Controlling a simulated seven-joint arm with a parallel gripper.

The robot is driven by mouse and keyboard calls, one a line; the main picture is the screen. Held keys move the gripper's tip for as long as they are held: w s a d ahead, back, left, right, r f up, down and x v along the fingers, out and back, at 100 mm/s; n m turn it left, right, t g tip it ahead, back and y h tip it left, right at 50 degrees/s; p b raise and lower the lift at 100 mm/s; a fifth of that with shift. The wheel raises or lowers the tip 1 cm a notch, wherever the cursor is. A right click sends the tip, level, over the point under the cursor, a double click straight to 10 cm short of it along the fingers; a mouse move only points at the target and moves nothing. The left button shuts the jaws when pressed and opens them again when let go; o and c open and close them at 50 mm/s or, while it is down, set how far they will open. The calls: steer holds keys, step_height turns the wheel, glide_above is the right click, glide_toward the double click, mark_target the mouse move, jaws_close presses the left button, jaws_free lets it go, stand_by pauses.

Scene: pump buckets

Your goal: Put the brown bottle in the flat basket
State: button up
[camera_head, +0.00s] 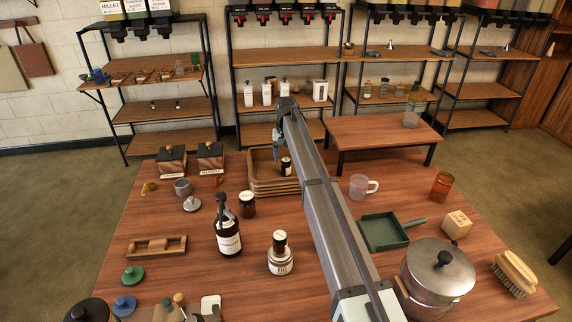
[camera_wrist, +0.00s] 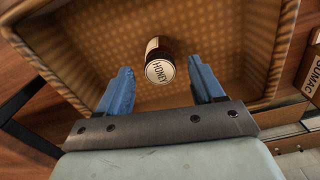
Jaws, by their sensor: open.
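The flat basket (camera_head: 271,190) is a tan woven tray on a stack at the back middle of the table; its woven inside (camera_wrist: 232,45) fills much of the wrist view. A small brown bottle (camera_head: 286,168) with a pale label is inside the basket, toward its right side. In the wrist view, the brown bottle (camera_wrist: 156,49) shows a round pale end marked HONEY. My gripper (camera_wrist: 161,67) is open, its blue fingers apart on either side of the bottle in that view, with visible gaps. In the head view, my gripper (camera_head: 278,140) is over the basket's back part.
A brown pump bottle (camera_head: 228,232), a dark jar (camera_head: 247,204) and a white-labelled bottle (camera_head: 280,258) stand in front of the basket. Two wooden boxes (camera_head: 210,158) stand left of it. A raised wooden stand (camera_head: 385,132) is at right. My arm hides part of the table.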

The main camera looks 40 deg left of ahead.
mark_target(286, 160)
step_height(286, 160, up, 7)
steer(key=shift+r, duration=0.1)
stand_by(0.5)
